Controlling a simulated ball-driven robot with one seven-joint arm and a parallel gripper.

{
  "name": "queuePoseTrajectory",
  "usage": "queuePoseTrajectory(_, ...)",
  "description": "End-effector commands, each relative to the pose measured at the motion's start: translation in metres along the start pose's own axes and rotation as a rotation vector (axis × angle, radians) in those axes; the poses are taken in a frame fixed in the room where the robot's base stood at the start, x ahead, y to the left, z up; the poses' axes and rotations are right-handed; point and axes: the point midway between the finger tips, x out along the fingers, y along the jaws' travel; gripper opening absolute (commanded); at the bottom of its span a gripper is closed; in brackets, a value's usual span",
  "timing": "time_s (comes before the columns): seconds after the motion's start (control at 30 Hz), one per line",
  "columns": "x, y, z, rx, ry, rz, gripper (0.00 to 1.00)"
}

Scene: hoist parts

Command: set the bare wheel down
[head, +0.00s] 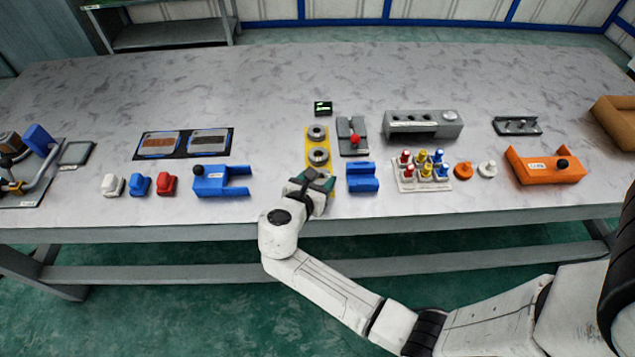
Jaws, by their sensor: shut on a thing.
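My gripper (322,183) is over the near end of a yellow plate (308,146), close to the table's front edge. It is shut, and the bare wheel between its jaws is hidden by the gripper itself. I cannot tell whether the wheel touches the plate. Two grey round wheels show on the plate beyond the gripper, a far one (317,132) and a nearer one (318,156).
A blue block (362,178) stands close on the right, and a blue bracket (221,181) on the left. A grey fixture with a red knob (354,138) stands right of the plate. A rack of coloured pegs (422,174) is farther right. The table's back is clear.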

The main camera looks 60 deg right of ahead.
Motion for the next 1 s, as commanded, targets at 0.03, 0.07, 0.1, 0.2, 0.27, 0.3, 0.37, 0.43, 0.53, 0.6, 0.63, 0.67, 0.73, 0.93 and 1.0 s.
queuePoseTrajectory(0.03,0.002,0.000,-0.005,-0.001,-0.001,-0.001,0.13)
queuePoseTrajectory(0.07,0.003,0.000,-0.008,0.000,-0.002,-0.001,0.13)
queuePoseTrajectory(0.1,0.004,0.000,-0.010,0.001,-0.001,-0.001,0.13)
queuePoseTrajectory(0.2,0.005,0.001,-0.013,0.002,-0.002,0.001,0.13)
queuePoseTrajectory(0.27,0.005,0.001,-0.013,0.003,-0.002,0.001,0.13)
queuePoseTrajectory(0.3,0.005,0.001,-0.013,0.003,-0.002,0.001,0.13)
queuePoseTrajectory(0.37,0.005,0.001,-0.013,0.003,-0.002,0.001,0.13)
queuePoseTrajectory(0.43,0.005,0.001,-0.013,0.002,-0.002,0.001,0.13)
queuePoseTrajectory(0.53,0.006,0.001,-0.015,0.001,-0.001,0.000,0.61)
queuePoseTrajectory(0.6,0.006,0.000,-0.015,0.001,0.000,0.000,0.67)
queuePoseTrajectory(0.63,0.006,0.000,-0.015,0.001,0.000,0.000,0.70)
queuePoseTrajectory(0.67,0.006,0.000,-0.015,0.001,0.000,0.000,0.73)
queuePoseTrajectory(0.73,0.006,0.000,-0.015,0.001,0.000,0.000,0.80)
queuePoseTrajectory(0.93,0.006,0.000,-0.015,0.001,0.000,0.000,0.83)
queuePoseTrajectory(1.0,0.006,0.000,-0.015,0.001,-0.001,0.000,0.83)
